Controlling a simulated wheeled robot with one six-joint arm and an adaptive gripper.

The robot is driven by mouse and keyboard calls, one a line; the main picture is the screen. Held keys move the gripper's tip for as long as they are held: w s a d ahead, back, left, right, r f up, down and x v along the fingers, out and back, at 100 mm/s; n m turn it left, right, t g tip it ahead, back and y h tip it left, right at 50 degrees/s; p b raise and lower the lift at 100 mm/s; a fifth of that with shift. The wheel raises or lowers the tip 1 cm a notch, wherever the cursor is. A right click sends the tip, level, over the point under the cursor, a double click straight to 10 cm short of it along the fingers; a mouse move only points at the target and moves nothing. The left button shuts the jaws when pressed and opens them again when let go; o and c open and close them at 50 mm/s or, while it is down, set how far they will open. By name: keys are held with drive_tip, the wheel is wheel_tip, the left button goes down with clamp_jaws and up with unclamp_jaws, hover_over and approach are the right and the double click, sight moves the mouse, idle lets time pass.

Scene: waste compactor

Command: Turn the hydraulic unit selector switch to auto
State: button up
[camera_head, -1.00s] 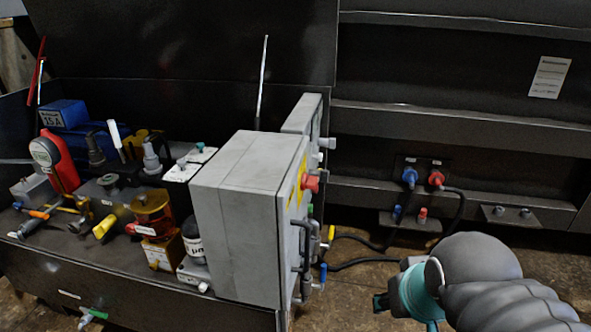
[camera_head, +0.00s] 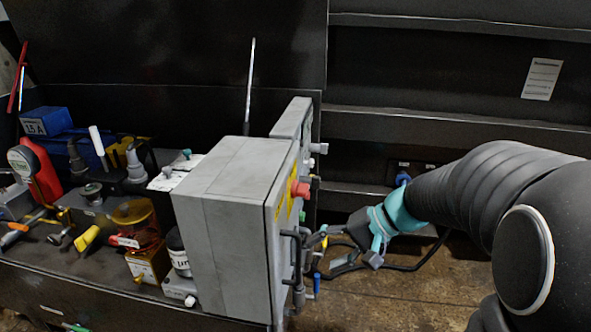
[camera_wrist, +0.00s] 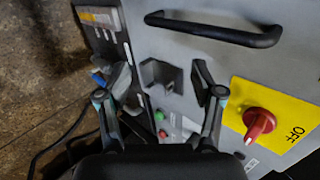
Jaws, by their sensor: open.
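The grey control cabinet (camera_head: 225,200) stands in the middle of the head view, its front face turned right and seen edge-on. In the wrist view its panel (camera_wrist: 195,30) carries a red rotary knob (camera_wrist: 260,124) on a yellow plate marked OFF. Small green and red buttons (camera_wrist: 161,125) sit left of it. I cannot tell which control is the hydraulic unit selector switch, and no AUTO label is readable. My gripper (camera_wrist: 160,95) is open and empty, its fingers apart in front of the panel. In the head view my gripper (camera_head: 335,255) is just right of the cabinet front.
A black bar handle (camera_wrist: 215,29) and a grey bracket (camera_wrist: 160,75) protrude from the panel near my fingers. A black cable (camera_head: 400,267) runs behind my gripper. A bench (camera_head: 90,280) with pumps and fittings lies left of the cabinet. Floor at the right is open.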

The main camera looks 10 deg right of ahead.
drive_tip(key=w+d+m+t+y, duration=0.2)
drive_tip(key=w+d+t+y, duration=0.25)
drive_tip(key=w, duration=0.55)
drive_tip(key=m+t, duration=0.2)
drive_tip(key=t, duration=0.2)
approach(316, 189)
drive_tip(key=x, duration=0.3)
drive_tip(key=r+x, duration=0.1)
drive_tip(key=x, duration=0.2)
drive_tip(key=p+x, duration=0.1)
drive_tip(key=x, duration=0.3)
drive_tip(key=shift+w+d+r, duration=0.1)
drive_tip(key=shift+w+r, duration=0.2)
drive_tip(key=shift+w, duration=0.05)
drive_tip(key=c, duration=1.2)
